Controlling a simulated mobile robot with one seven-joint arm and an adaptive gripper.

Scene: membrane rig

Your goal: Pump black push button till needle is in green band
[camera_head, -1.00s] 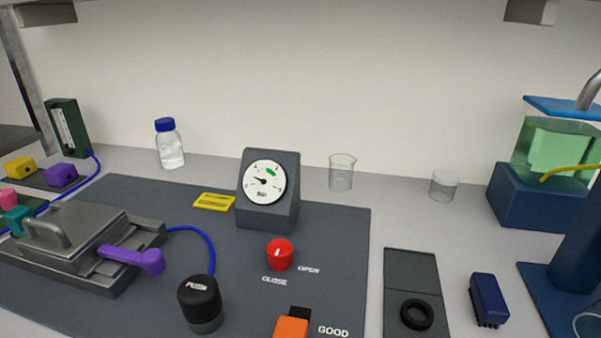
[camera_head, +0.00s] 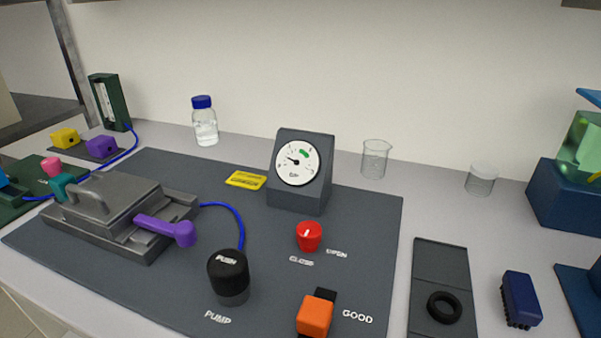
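The black push button (camera_head: 229,272), marked PUSH on its top, stands upright on the dark mat at the front, with the label PUMP beside it. A blue tube runs from it to the grey metal rig on the left. The dial gauge (camera_head: 297,163) sits on a dark sloped block behind it. Its green band (camera_head: 304,153) is at the upper right of the white face. The needle appears to point to the upper left, outside the green band. My gripper is not in view.
A red knob (camera_head: 309,236) sits between CLOSE and OPEN labels. An orange switch (camera_head: 315,315) is by GOOD. The metal rig (camera_head: 110,205) has a purple lever (camera_head: 167,230). A bottle (camera_head: 205,122) and beaker (camera_head: 375,158) stand behind. Mat around the button is mostly clear.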

